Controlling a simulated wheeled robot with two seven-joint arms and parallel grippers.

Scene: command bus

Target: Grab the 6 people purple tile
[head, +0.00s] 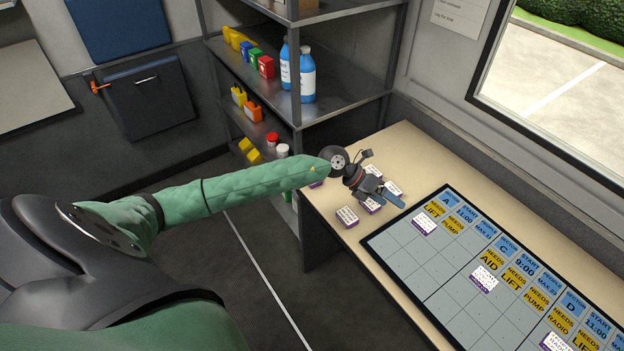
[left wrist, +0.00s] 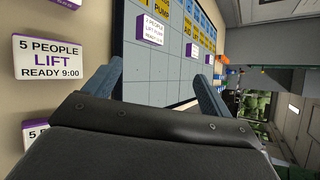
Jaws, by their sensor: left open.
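My left gripper (head: 382,194) is open and empty above the left end of the desk, among several white tiles with purple edges. One such tile (head: 347,217) lies just in front of it and another (head: 393,188) lies beside it. In the left wrist view the open fingers (left wrist: 155,88) point towards the board. There a tile reading "5 PEOPLE LIFT READY 9:00" (left wrist: 48,60) lies left of the fingers, with a partly cut-off "5 P..." tile (left wrist: 36,132) below. I cannot read "6 people" on any tile. My right gripper is not in view.
The grey grid board (head: 408,250) with blue and yellow headers lies on the beige desk (head: 400,145). It bears a tile at its upper left (head: 424,224), one in its middle (head: 484,278) and one nearer (head: 554,342). A metal shelf (head: 345,85) with bottles stands behind the desk.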

